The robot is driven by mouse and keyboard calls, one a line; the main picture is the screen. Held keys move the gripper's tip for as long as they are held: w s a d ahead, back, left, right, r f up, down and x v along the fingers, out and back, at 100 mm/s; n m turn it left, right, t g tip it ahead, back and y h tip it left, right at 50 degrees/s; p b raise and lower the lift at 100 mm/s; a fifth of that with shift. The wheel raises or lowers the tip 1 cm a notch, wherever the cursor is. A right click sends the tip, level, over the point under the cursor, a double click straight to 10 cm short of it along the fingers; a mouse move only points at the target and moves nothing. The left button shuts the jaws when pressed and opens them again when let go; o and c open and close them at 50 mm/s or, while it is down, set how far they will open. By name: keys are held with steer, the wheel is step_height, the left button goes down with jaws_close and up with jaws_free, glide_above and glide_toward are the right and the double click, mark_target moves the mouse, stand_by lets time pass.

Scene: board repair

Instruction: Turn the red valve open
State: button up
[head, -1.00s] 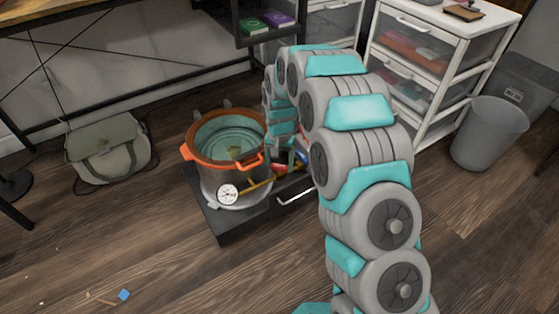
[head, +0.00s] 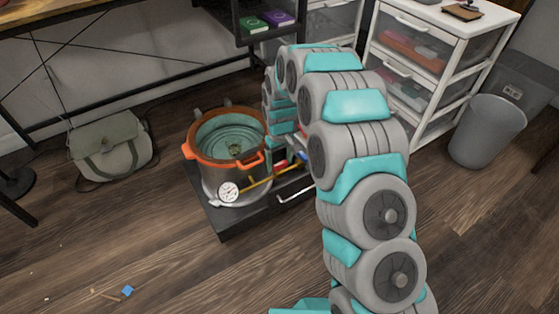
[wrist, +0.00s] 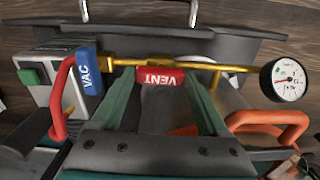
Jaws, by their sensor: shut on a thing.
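The red valve handle (wrist: 160,78), marked VENT, sits on a brass pipe (wrist: 215,66) in the wrist view. My gripper (wrist: 158,80) has its two green fingers on either side of the red handle and is shut on it. A blue handle (wrist: 88,72) marked VAC is on the same pipe to the left. In the head view the pipe (head: 258,186) runs beside the steel pot (head: 222,180) with its orange rim. My arm hides most of the gripper there.
A round gauge (wrist: 283,79) is at the pipe's right end. Orange handles (wrist: 270,122) lie close to my fingers. The pot stands on a low dark platform (head: 225,222). A green bag (head: 110,145), grey bin (head: 487,130) and white drawers (head: 408,70) stand around. Floor in front is clear except small scraps.

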steer(key=shift+n, duration=0.3)
steer(key=o, duration=1.2)
steer(key=shift+o, duration=0.2)
